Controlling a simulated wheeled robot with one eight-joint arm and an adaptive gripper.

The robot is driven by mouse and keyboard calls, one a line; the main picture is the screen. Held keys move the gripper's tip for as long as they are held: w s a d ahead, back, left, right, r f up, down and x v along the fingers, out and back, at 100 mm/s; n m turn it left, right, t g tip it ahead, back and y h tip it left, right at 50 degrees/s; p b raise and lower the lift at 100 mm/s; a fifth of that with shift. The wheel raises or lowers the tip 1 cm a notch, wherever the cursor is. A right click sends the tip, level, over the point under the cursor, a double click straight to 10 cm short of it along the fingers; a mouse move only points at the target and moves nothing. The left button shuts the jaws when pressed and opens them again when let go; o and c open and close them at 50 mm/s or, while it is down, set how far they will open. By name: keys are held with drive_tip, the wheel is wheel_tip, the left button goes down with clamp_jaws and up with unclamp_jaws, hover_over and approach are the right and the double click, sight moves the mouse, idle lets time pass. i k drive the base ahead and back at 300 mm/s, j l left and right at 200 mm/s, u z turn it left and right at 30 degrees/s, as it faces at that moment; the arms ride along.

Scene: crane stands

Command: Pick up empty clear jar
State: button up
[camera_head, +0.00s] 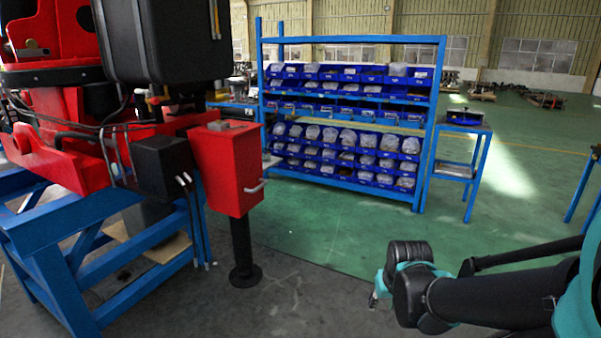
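I cannot make out an empty clear jar in this view. My arm, black and teal, reaches in from the right edge at the lower right. Its far end, with my gripper (376,294), hangs over the grey floor and is mostly hidden behind the wrist. Only a small part of it shows, so I cannot tell whether it is open or shut. Nothing visible is held by it.
A red crane machine (225,170) on a blue stand (62,262) fills the left. A blue shelf rack (440,110) with several bins stands behind. A small blue table (455,174) is right of it. The green floor is open between.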

sight(265, 150)
drive_tip(key=i+u, duration=0.2)
drive_tip(key=i, duration=0.35)
drive_tip(key=i+l+u, duration=0.25)
drive_tip(key=i, duration=0.3)
drive_tip(key=i+l+u, duration=0.2)
drive_tip(key=i, duration=0.35)
